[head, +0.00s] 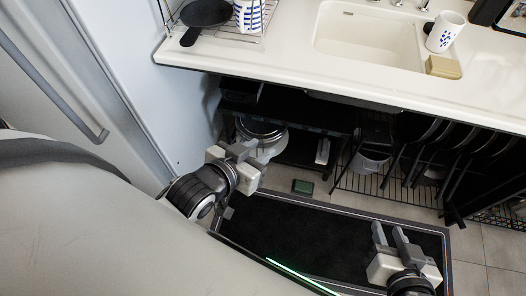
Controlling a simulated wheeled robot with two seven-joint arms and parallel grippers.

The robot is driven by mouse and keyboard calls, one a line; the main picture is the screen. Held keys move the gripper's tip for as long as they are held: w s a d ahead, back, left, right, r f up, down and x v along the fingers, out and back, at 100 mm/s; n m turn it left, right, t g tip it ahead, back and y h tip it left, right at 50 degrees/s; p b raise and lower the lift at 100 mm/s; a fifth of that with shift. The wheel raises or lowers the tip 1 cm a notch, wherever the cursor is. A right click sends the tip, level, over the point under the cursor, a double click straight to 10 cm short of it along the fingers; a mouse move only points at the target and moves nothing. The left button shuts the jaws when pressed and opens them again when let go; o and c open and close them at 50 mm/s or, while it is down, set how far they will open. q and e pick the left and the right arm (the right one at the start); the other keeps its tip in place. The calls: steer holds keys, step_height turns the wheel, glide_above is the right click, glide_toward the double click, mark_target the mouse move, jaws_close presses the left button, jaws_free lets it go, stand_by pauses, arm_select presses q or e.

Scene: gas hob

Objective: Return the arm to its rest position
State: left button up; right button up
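My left gripper (238,153) is left of the middle of the head view, in front of the open space under the counter. Its pale body and grey fingers overlap a round metal-rimmed item (262,131) behind them. I cannot tell whether the fingers touch it, or whether they are open or shut. My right gripper (390,235) is at the lower right, above the dark mat. Its two grey fingers stand apart with a gap between them, and nothing shows in the gap.
The white counter (290,66) with a sink (367,36) runs across the top. It carries a dish rack with a black pan (206,13), a patterned cup (445,32) and a sponge (443,67). Racks and a bucket (370,163) stand below. A dark mat (300,232) covers the floor.

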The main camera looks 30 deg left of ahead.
arm_select(q)
steer(key=shift+m+g+h, duration=0.6)
steer(key=shift+g+h, duration=0.2)
steer(key=s+d, duration=0.1)
steer(key=s+d+f+p, duration=0.1)
steer(key=s+d, duration=0.1)
steer(key=s, duration=0.1)
steer(key=shift+d+f+p, duration=0.2)
steer(key=shift+f+p, duration=0.05)
steer(key=shift+p, duration=0.15)
arm_select(e)
steer(key=shift+d+r, duration=0.1)
steer(key=shift+r, duration=0.1)
steer(key=shift+r, duration=0.15)
stand_by(0.6)
